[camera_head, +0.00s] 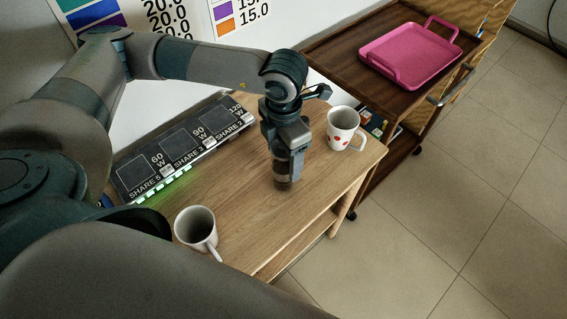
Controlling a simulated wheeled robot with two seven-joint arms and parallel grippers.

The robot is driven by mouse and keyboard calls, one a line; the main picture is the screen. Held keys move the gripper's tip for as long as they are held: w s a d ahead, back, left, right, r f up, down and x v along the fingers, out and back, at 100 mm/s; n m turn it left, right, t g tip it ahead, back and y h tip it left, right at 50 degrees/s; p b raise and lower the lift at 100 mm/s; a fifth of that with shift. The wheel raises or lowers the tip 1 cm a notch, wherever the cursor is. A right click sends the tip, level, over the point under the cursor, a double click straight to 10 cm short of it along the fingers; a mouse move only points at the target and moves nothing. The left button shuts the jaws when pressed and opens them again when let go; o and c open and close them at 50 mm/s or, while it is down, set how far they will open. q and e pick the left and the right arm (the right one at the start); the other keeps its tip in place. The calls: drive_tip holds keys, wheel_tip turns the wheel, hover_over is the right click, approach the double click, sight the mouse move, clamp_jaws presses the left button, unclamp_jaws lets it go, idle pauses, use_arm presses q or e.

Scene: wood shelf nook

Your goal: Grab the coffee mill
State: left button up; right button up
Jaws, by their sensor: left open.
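My left arm comes in from the left and reaches over the wooden table. My left gripper (286,160) points down near the right part of the table and is open. A small dark brown, partly see-through cylinder, which looks like the coffee mill (283,184), stands on the table directly under the gripper. Its upper part is hidden by the gripper. I cannot tell whether the fingers touch it. My right gripper is not in view.
A white mug with red dots (343,129) stands close right of the gripper. A plain white mug (197,229) stands at the table's front left. A dark display panel (185,147) lines the back. A pink tray (412,54) lies on the dark cart (330,46). Bare wooden tabletop (239,196) lies between the mugs.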

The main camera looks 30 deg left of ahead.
use_arm(q)
drive_tip(key=shift+f, duration=0.2)
idle(0.3)
drive_tip(key=c, duration=1.4)
drive_tip(key=shift+o, duration=0.2)
drive_tip(key=shift+r, duration=0.15)
